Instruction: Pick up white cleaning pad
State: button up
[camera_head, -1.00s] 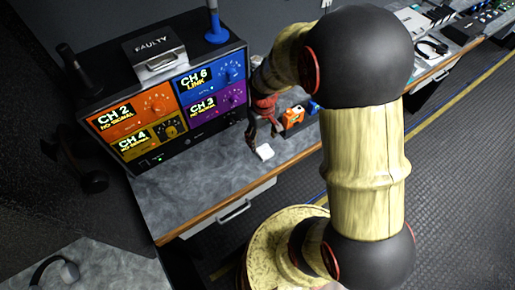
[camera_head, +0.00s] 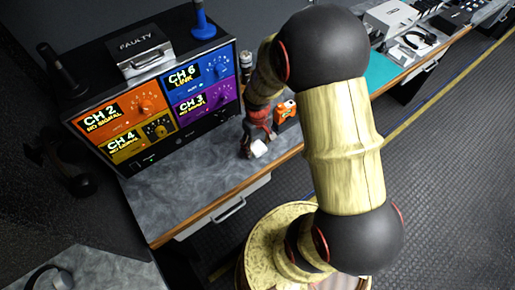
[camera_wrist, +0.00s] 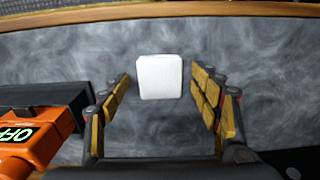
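The white cleaning pad (camera_head: 259,148) is a small rounded square near the front edge of the grey counter. In the wrist view the pad (camera_wrist: 159,77) lies between the tips of my gripper (camera_wrist: 160,84). The fingers are open, with a gap on each side of the pad. In the head view my gripper (camera_head: 248,143) points down at the counter right beside the pad, and its fingers are partly hidden by my arm.
An orange device (camera_wrist: 28,140) marked OFF and a black holder (camera_wrist: 50,94) are left of my gripper in the wrist view. The monitor rack (camera_head: 165,105) stands behind, with a FAULTY box (camera_head: 140,48) on top. The counter's wooden edge (camera_head: 200,213) runs along the front.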

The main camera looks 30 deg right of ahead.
aim_at(258, 147)
jog(key=shift+c, duration=1.2)
jog(key=c, duration=0.7)
jog(key=shift+c, duration=0.2)
jog(key=shift+r, duration=0.1)
jog(key=shift+r, duration=0.55)
notch_tip(258, 147, up, 2)
jog(key=shift+s+r+p, duration=0.1)
jog(key=shift+r+p, duration=0.15)
jog(key=shift+p, duration=0.2)
jog(key=s+a+r+p, duration=0.2)
jog(key=s+a+r, duration=0.2)
jog(key=s+r, duration=0.5)
jog(key=shift+s+r+p, duration=0.15)
jog(key=shift+s+p, duration=0.25)
jog(key=shift+s, duration=1.75)
